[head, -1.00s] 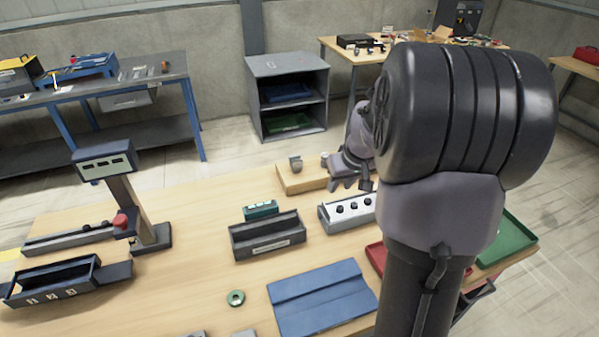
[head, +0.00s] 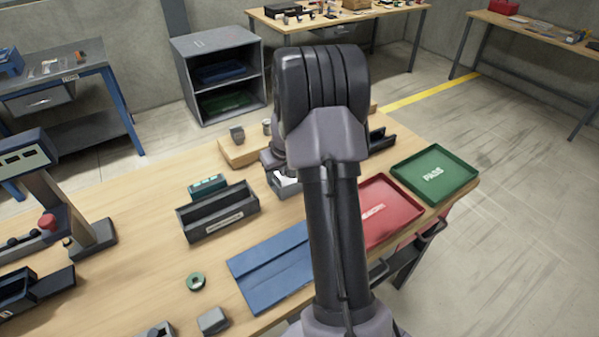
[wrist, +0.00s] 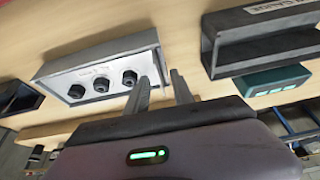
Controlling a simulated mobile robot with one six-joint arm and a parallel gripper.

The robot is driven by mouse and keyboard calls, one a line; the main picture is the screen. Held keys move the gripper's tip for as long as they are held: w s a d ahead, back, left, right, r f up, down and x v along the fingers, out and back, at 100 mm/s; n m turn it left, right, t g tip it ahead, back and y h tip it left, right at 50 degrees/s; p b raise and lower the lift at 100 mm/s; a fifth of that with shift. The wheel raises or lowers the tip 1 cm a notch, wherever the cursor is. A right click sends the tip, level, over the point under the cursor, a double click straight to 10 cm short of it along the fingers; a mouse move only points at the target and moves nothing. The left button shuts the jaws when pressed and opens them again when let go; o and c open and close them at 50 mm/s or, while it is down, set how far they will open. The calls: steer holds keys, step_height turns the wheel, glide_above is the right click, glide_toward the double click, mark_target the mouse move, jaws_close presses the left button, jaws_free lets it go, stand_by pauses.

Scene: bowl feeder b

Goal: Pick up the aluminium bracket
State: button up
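I cannot tell for certain which piece is the aluminium bracket. A small grey metal piece (head: 237,134) stands on a low wooden block at the back of the bench and could be it. Two more grey pieces lie at the front edge, one whole grey block (head: 213,320) and one cut off by the picture edge. In the head view my arm hides most of the gripper and this box.
A dark open bin (head: 218,212) and a teal block (head: 207,186) stand left of my arm. A blue mat (head: 265,270) lies in front. A red tray (head: 405,205) and green tray (head: 435,175) are at right. A green ring (head: 195,282) lies on bare bench.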

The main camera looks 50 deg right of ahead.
jaws_close()
stand_by(1.3)
